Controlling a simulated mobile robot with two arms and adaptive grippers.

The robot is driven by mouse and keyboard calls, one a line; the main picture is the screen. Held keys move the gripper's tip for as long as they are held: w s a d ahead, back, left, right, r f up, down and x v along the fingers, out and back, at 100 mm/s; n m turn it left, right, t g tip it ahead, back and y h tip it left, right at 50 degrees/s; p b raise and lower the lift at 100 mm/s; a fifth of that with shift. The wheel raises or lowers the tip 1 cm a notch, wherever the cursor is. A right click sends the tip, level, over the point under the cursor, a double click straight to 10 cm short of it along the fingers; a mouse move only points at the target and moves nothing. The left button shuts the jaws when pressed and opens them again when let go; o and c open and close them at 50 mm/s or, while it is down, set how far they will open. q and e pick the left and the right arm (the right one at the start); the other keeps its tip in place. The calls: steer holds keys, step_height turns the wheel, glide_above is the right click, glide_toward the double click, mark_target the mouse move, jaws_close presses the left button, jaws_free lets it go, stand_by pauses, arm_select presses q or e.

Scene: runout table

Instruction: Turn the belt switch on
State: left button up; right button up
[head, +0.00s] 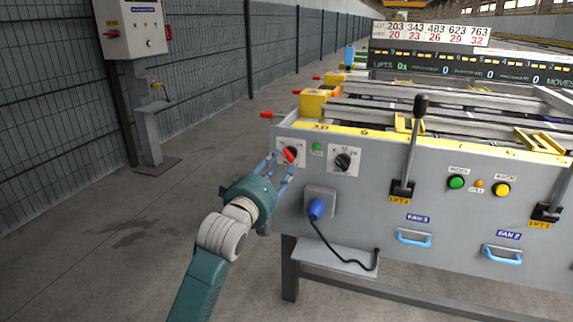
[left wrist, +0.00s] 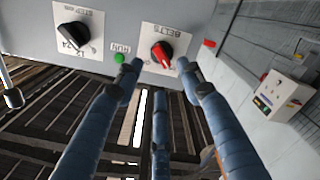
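The belt switch is a red rotary knob on a white plate marked BELTS in the left wrist view (left wrist: 162,53). It also shows in the head view as a red knob (head: 290,155) at the left end of the grey panel. My left gripper (head: 281,163) reaches up to it with its blue fingers spread. In the left wrist view two fingertips of my left gripper (left wrist: 159,65) stand apart on either side of the knob, with a third finger below. I cannot tell whether any finger touches it. My right gripper is not in view.
A black rotary knob (head: 343,161) sits to the right, with a small green lamp (head: 317,147) between the two knobs. A blue plug (head: 317,208) with a cable sits below. A black-handled lever (head: 411,150) rises further right. Open floor lies left of the table.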

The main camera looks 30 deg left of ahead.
mark_target(288, 156)
arm_select(q)
steer(key=b+x, duration=0.1)
steer(key=x, duration=0.5)
steer(key=shift+w, duration=0.1)
steer(key=shift+f, duration=0.1)
jaws_close()
